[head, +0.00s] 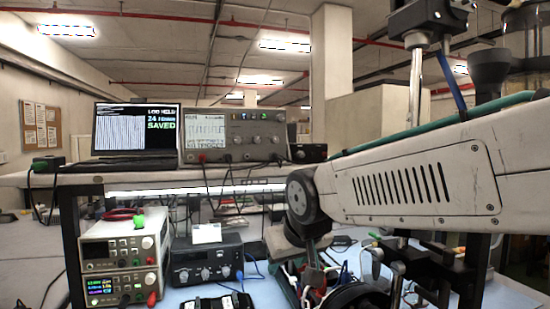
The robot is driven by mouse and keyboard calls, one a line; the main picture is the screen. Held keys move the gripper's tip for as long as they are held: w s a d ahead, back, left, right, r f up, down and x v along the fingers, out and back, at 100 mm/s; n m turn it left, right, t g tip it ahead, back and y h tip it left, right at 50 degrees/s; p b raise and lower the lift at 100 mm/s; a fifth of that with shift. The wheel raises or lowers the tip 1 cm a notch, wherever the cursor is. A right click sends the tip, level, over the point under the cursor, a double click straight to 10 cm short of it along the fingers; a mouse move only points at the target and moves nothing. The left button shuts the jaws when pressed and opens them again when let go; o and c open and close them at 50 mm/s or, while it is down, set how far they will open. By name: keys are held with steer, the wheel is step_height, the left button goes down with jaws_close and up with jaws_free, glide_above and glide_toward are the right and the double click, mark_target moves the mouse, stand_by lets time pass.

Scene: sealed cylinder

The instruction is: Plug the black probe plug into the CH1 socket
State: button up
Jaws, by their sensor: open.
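An oscilloscope (243,131) with a lit screen, knobs and a lower row of sockets stands on the raised shelf. Its socket labels are too small to read, so I cannot tell which is CH1. Dark leads hang from its front at the lower left and lower right. I cannot pick out the black probe plug for sure. My arm reaches in from the right and bends down at a dark round joint. My gripper (385,268) seems to be at the lower middle right, below the arm, its jaws open. Clutter and cables blur its outline; I see nothing clearly held.
A laptop (137,130) stands left of the oscilloscope, a small black box (308,153) right of it. Below are stacked power supplies (124,258) with red leads and a dark knobbed unit (206,259). Cables and tools crowd the lower right bench. The shelf edge runs across the middle.

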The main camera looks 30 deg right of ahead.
steer(key=w+d+r+m+t+h, duration=0.1)
steer(key=w+d+r+t, duration=0.3)
steer(key=w, duration=0.3)
steer(key=w+d+r+t+h, duration=0.1)
steer(key=w+d+r, duration=0.35)
steer(key=w, duration=0.25)
steer(key=t+h, duration=0.1)
steer(key=t, duration=0.4)
glide_toward(277, 157)
steer(key=w, duration=0.2)
steer(key=shift+d+f, duration=0.1)
steer(key=shift+d, duration=0.1)
steer(key=shift+x, duration=4.5)
steer(key=shift+d, duration=0.1)
jaws_close()
